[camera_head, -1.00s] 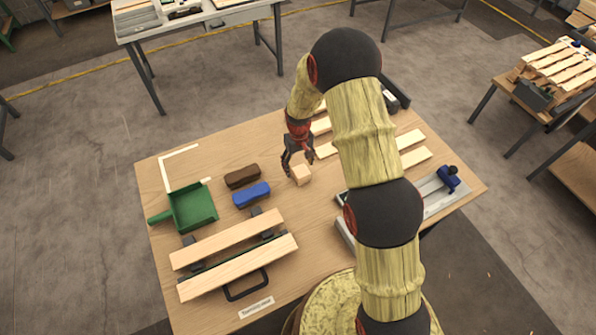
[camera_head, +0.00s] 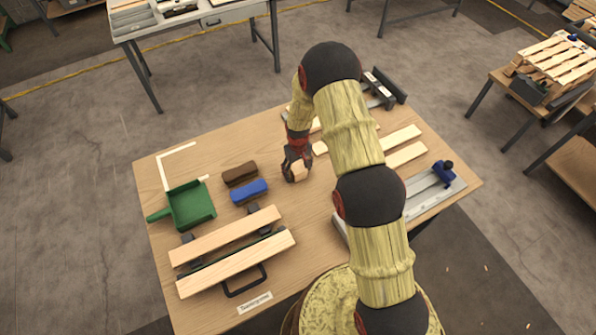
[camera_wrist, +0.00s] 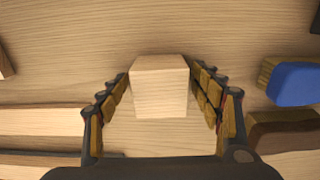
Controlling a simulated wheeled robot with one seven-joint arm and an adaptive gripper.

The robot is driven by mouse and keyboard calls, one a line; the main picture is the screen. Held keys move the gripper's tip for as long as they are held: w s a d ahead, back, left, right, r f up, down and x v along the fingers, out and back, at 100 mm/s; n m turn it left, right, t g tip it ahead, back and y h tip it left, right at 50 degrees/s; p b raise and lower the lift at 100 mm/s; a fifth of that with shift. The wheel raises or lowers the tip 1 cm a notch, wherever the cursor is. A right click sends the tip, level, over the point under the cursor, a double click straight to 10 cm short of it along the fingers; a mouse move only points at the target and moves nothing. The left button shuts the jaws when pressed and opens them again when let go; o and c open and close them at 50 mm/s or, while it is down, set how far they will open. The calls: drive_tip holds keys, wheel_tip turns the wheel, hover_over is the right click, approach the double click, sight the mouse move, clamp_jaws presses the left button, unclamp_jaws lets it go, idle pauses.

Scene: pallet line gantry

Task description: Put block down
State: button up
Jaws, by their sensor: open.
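The light wooden block (camera_head: 300,171) sits on the table, right of the blue brush. In the wrist view the block (camera_wrist: 160,88) lies between the two fingers of my gripper (camera_wrist: 160,100). The fingers are open, and narrow gaps seem to show at both sides of the block. In the head view my gripper (camera_head: 296,166) reaches down over the block and hides part of it.
A blue brush (camera_head: 250,191), a brown brush (camera_head: 240,174) and a green dustpan (camera_head: 192,206) lie to the left. Two planks (camera_head: 235,262) lie on a fixture at the front left. Slats (camera_head: 403,146) and a metal jig (camera_head: 437,192) lie to the right.

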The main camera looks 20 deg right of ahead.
drive_tip(key=shift+c, duration=0.5)
drive_tip(key=c, duration=1.3)
drive_tip(key=shift+r, duration=0.1)
